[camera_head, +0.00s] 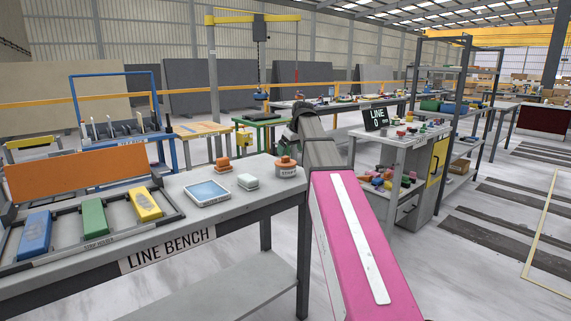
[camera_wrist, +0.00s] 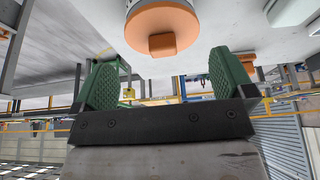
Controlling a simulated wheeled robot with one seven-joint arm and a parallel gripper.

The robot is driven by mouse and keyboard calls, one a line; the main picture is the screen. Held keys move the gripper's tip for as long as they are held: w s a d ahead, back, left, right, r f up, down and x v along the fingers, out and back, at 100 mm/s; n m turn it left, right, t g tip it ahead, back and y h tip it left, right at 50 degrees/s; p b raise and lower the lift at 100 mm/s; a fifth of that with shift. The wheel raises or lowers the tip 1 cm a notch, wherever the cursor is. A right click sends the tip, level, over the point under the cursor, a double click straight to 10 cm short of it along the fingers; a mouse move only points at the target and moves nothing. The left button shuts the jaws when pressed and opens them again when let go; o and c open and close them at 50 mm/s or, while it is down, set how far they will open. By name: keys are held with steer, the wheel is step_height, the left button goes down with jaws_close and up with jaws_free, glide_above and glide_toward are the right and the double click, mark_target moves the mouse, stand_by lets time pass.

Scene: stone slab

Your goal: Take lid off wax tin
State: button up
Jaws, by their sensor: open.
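The wax tin is most likely the round pale tin (camera_head: 287,172) at the right end of the line bench, with dark print on its side. Its orange lid (camera_head: 286,161), topped by a knob, sits on it. In the wrist view, which looks upside down, the lid (camera_wrist: 145,25) and its square knob show at top centre. My gripper (camera_wrist: 165,75) is open, its two green-padded fingers wide apart with nothing between them. The lid lies beyond the fingertips, roughly centred between them and apart from both.
On the line bench (camera_head: 230,207) stand an orange knobbed block (camera_head: 222,165), a white block (camera_head: 247,181) and a blue-topped pad (camera_head: 207,193) left of the tin. A rack (camera_head: 65,236) holds blue, green and yellow blocks. A cluttered grey cabinet (camera_head: 400,140) stands right of my arm.

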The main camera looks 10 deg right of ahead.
mark_target(287, 157)
steer(key=shift+a+x, duration=0.2)
steer(key=shift+x, duration=2.45)
steer(key=shift+w+r, duration=0.1)
steer(key=shift+w, duration=0.1)
steer(key=shift+c, duration=0.3)
steer(key=c, duration=0.4)
